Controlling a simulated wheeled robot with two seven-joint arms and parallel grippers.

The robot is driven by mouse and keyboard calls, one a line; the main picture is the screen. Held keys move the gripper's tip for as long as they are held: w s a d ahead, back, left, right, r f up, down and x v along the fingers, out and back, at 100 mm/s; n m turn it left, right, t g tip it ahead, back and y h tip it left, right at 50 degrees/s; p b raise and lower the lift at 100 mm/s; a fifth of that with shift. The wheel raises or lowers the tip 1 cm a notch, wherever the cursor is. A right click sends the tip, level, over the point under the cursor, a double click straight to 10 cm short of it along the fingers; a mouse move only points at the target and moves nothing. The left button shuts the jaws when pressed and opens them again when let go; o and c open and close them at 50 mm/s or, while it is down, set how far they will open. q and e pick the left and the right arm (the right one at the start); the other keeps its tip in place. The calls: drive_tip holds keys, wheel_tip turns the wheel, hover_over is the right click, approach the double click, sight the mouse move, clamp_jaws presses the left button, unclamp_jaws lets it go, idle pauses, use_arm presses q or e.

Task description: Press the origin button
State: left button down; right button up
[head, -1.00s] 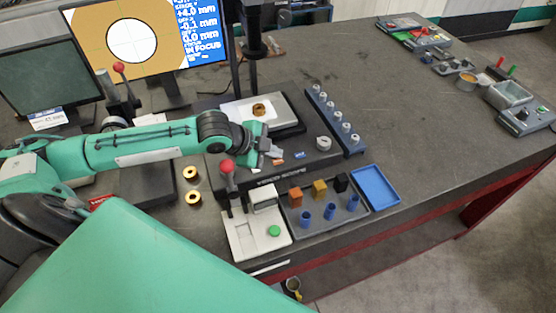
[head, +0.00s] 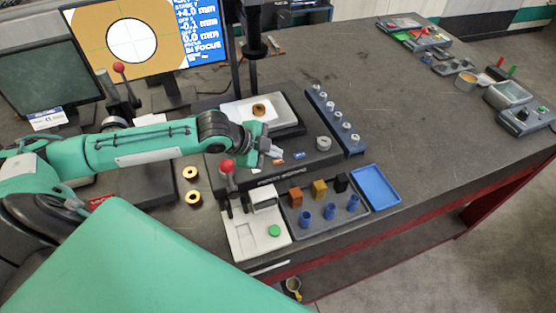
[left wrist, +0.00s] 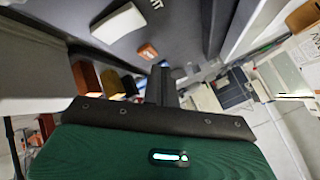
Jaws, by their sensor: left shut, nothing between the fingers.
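A dark inspection base (head: 230,160) with a screen behind it carries a small orange button (head: 278,160) and a small blue button (head: 299,155) on its front part. I cannot read which is the origin button. My left gripper (head: 275,152) is shut and empty, pointing right, low over the base close to the orange button. I cannot tell whether it touches anything. An orange button (left wrist: 147,51) also shows on the dark surface in the left wrist view, where the fingertips are not clear. My right gripper is not in view.
A white fixture (head: 256,239) with a green button (head: 274,231) and a red-knobbed lever (head: 227,167) stands in front. A grey tray (head: 290,217) with blocks and blue cylinders, a blue tray (head: 376,187), and a rack of pins (head: 337,121) are to the right.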

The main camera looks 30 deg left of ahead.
use_arm(q)
drive_tip(key=shift+f, duration=0.15)
drive_tip(key=shift+f, duration=0.25)
drive_tip(key=shift+f, duration=0.15)
idle(0.4)
drive_tip(key=shift+f, duration=0.25)
drive_tip(key=shift+r, duration=0.1)
idle(0.4)
drive_tip(key=shift+r+p, duration=0.65)
drive_tip(key=shift+p, duration=0.45)
